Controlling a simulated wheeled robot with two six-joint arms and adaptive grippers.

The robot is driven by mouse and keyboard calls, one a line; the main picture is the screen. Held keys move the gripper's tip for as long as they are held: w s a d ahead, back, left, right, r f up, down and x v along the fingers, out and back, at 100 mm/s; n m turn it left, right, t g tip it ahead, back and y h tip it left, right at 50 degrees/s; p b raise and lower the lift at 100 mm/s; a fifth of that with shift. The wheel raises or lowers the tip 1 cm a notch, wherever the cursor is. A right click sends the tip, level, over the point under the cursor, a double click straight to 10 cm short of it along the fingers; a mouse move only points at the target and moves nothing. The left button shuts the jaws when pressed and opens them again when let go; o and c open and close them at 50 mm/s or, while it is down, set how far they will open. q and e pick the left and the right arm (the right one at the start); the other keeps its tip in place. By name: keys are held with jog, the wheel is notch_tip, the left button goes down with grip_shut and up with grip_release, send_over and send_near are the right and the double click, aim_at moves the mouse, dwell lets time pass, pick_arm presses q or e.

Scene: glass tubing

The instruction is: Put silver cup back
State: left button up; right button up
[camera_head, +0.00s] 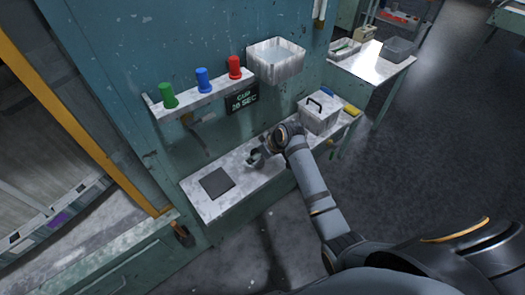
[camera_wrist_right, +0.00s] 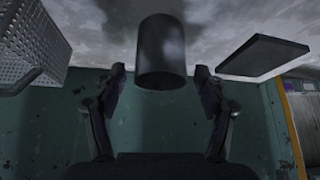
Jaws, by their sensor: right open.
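The silver cup (camera_wrist_right: 162,55) shows in the right wrist view as a plain grey cylinder, with the bench surface at the top of that picture. My right gripper (camera_wrist_right: 160,72) is open, one finger on each side of the cup with a visible gap to both. I cannot tell how deep the cup sits between the fingers. In the head view my right gripper (camera_head: 263,154) is low over the bench, where the cup is mostly hidden or too small to make out. My left gripper is not in view.
The narrow bench (camera_head: 225,207) holds a dark flat pad (camera_head: 216,183) left of the gripper and a light box with a handle (camera_head: 318,116) to its right. Above, a wall shelf (camera_head: 193,97) carries green, blue and red cups. A white basin (camera_head: 275,62) hangs beside the shelf.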

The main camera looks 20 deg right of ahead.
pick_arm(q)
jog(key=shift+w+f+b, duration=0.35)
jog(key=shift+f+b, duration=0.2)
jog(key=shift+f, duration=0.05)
pick_arm(e)
jog(key=v, duration=1.1)
jog(key=shift+d, duration=0.1)
jog(key=s+d+f+m+g+h, duration=0.1)
jog(key=s+f+m, duration=0.15)
jog(key=s, duration=0.45)
jog(key=s+d+f+m+h, duration=0.1)
jog(key=s+d+f+h, duration=0.1)
jog(key=s+f, duration=0.35)
jog(key=s+d+f+m+g+h, duration=0.1)
jog(key=s, duration=0.8)
notch_tip(320, 180, down, 28)
jog(key=s+d+g, duration=0.2)
jog(key=d, duration=0.1)
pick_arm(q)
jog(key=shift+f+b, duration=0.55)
pick_arm(e)
jog(key=s+f, duration=1.6)
jog(key=s, duration=0.2)
jog(key=shift+s+d+m+g, duration=0.3)
jog(key=shift+s+d+m, duration=0.05)
jog(key=shift+d+m, duration=0.1)
